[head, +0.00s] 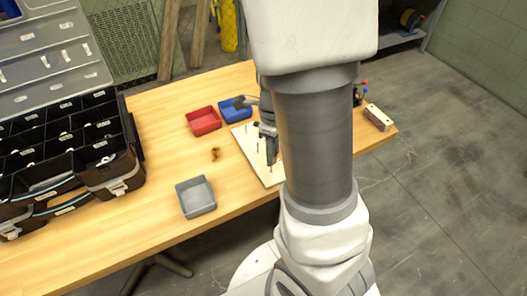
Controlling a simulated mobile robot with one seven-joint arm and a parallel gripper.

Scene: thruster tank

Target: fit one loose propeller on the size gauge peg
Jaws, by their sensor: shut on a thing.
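A pale wooden board (249,148) with several thin dark upright pegs lies on the workbench, partly hidden behind my arm. I cannot tell which peg is the size gauge peg. My gripper (270,158) points down over the board, close to its pegs. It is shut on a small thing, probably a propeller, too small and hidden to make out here. A small orange-brown thing (214,154), which looks like one or more loose propellers, lies on the bench left of the board.
A red bin (203,122) and a blue bin (235,116) stand behind the board. A grey tray (195,182) is at the front. A large open black case (110,178) fills the left. A wooden block (378,118) sits at the right end. The bench between case and bins is clear.

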